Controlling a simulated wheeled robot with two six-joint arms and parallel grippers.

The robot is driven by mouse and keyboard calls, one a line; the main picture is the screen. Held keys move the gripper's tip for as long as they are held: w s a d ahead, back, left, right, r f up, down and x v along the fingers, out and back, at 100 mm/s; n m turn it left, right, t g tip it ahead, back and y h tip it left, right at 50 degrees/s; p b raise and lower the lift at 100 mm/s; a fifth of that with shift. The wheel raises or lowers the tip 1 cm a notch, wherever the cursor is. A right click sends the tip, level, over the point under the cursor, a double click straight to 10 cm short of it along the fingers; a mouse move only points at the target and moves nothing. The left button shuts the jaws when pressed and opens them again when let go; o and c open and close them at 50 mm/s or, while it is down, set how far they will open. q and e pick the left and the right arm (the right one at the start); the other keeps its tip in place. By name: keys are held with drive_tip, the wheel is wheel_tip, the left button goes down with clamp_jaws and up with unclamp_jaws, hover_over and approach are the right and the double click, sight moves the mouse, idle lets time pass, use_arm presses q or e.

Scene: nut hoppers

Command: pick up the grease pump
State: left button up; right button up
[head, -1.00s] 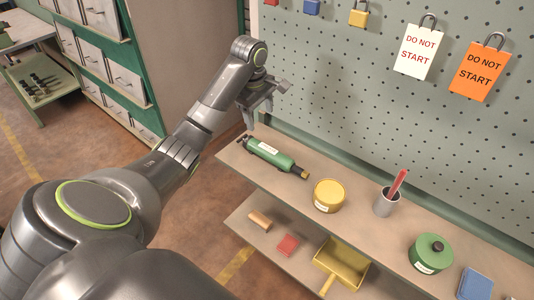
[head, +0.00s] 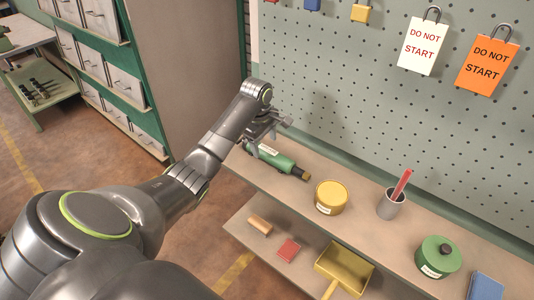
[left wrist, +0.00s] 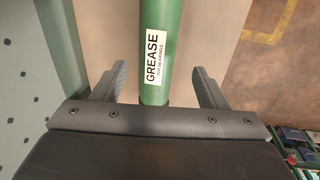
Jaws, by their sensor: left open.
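The grease pump (head: 277,157) is a green cylinder with a white label and a brass-coloured end. It lies on the upper shelf, and its left end is hidden behind my left gripper (head: 262,136) in the head view. In the left wrist view the pump (left wrist: 158,95) shows its "GREASE" label and runs between the two fingers of my left gripper (left wrist: 160,88). The fingers are apart, with a gap on each side of the pump. My right gripper is not in view.
The upper shelf (head: 360,208) also holds a yellow tin (head: 331,197), a grey cup (head: 391,204) with a red stick, and a green round container (head: 438,257). The pegboard (head: 350,90) stands close behind. A yellow scoop (head: 343,268) lies on the lower shelf.

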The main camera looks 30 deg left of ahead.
sight(267, 150)
use_arm(q)
drive_tip(key=f, duration=0.2)
drive_tip(key=w+f+p, duration=0.1)
drive_tip(key=f, duration=0.1)
drive_tip(key=shift+d+f, duration=0.2)
drive_tip(key=shift+f, duration=0.2)
drive_tip(key=shift+w+r, duration=0.1)
clamp_jaws()
wheel_tip(267, 150, up, 10)
drive_tip(key=shift+b, duration=0.9)
drive_tip(key=c, duration=0.7)
unclamp_jaws()
clamp_jaws()
